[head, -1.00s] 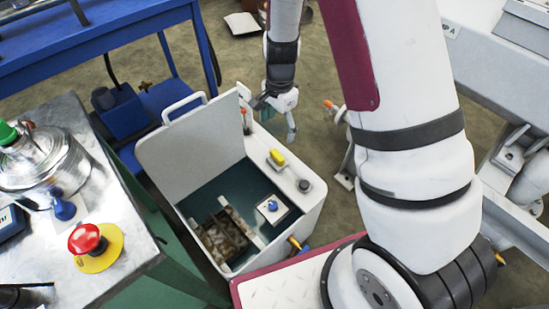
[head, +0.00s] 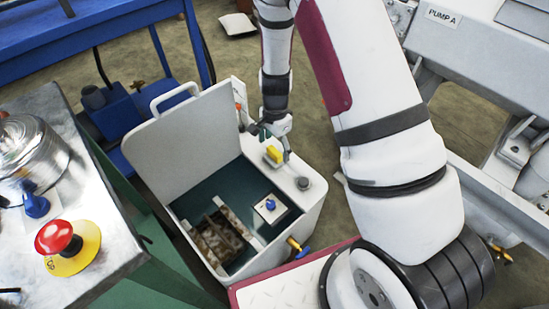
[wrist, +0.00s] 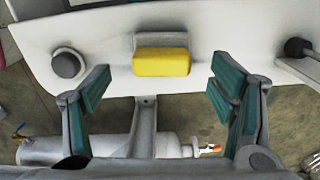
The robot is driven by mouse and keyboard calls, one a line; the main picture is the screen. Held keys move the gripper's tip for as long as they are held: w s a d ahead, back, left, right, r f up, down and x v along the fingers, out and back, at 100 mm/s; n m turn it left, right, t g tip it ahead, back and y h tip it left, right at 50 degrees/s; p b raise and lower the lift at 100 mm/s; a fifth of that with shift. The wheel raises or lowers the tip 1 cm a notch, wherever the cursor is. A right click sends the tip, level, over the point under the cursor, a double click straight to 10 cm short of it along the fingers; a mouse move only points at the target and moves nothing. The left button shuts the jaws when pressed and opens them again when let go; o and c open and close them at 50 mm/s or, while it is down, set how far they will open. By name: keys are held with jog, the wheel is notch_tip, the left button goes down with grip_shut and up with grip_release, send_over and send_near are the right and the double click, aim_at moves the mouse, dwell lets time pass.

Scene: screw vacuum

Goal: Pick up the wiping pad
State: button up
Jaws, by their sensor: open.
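The wiping pad, a yellow block (head: 274,154), sits in a small holder on the white rim of the open bin, and it also shows in the wrist view (wrist: 161,62). My gripper (head: 283,140) is just above and beside the pad in the head view. In the wrist view my gripper (wrist: 163,72) is open with teal-padded fingers. The pad lies between the two fingers across the picture, with clear space on both sides. I cannot tell how far it is beyond the fingertips.
The white bin (head: 285,225) has a raised lid (head: 185,140). A dark knob (head: 303,184) stands on the same rim, near the pad. A metal bench (head: 100,235) with a red button (head: 56,237) is at left. Pump A (head: 470,50) stands at right.

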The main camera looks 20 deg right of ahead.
aim_at(275, 150)
notch_tip(275, 150, down, 4)
jog(key=shift+w+r+b, duration=0.1)
jog(key=shift+r+b, duration=0.15)
jog(key=shift+b, duration=0.45)
jog(key=c, duration=1.4)
jog(key=shift+o, duration=0.2)
jog(key=shift+r, duration=0.15)
jog(key=shift+r+p, duration=0.4)
jog(key=shift+r, duration=0.15)
jog(key=r, duration=0.1)
jog(key=r+p, duration=0.1)
jog(key=shift+s+a+r+p, duration=0.1)
jog(key=shift+s+r+p, duration=0.2)
jog(key=shift+s, duration=0.05)
jog(key=s+a+r+p, duration=0.1)
jog(key=s+a, duration=0.5)
jog(key=s, duration=0.8)
jog(key=shift+p, duration=0.85)
